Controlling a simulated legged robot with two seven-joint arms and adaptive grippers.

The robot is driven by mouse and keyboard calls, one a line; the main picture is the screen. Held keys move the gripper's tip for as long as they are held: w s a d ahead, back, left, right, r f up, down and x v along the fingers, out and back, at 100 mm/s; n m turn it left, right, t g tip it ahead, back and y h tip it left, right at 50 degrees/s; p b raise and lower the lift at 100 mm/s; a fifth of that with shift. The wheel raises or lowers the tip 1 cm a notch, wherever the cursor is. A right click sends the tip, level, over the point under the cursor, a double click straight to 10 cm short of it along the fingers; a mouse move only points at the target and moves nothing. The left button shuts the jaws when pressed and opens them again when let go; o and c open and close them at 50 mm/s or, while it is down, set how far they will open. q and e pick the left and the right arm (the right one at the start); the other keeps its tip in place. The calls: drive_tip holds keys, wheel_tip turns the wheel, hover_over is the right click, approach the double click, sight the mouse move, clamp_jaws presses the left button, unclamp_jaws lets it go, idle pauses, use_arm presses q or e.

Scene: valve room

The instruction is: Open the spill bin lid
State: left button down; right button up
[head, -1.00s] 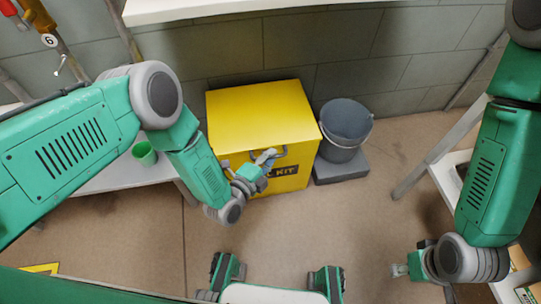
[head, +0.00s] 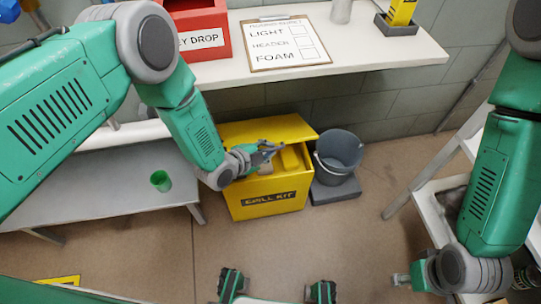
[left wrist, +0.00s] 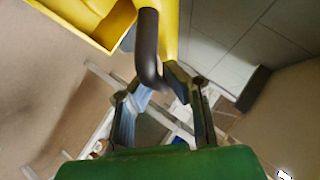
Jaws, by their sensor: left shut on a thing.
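The yellow spill bin (head: 232,208) stands on the floor against the wall, with a SPILL KIT label on its front. Its lid (head: 240,131) is raised at the front and tilted back, and part of the yellow inside shows below it. My left gripper (head: 272,150) is at the lid's front edge. In the left wrist view, my left gripper (left wrist: 160,88) is shut on the dark lid handle (left wrist: 149,45). The lid partly hides the bin's inside. My right gripper (head: 400,280) is low at the right, away from the bin; its jaws are too small to judge.
A grey bucket (head: 338,152) stands on a grey block (head: 336,191) right of the bin. A shelf (head: 352,58) with a red box (head: 200,28) and clipboard (head: 287,45) is above.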

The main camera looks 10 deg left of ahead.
use_arm(q)
drive_tip(key=shift+w+a+r+g+p, duration=0.15)
drive_tip(key=shift+w+r, duration=0.05)
drive_tip(key=shift+r, duration=0.2)
drive_tip(key=shift+w+a+r+g+p, duration=0.1)
drive_tip(key=shift+w+r+g+p, duration=0.05)
drive_tip(key=shift+r, duration=0.2)
drive_tip(key=c, duration=1.6)
unclamp_jaws()
drive_tip(key=shift+r, duration=0.15)
drive_tip(key=shift+a, duration=0.1)
drive_tip(key=v, duration=1.1)
drive_tip(key=shift+s+a+r, duration=0.15)
drive_tip(key=shift+s+a, duration=0.1)
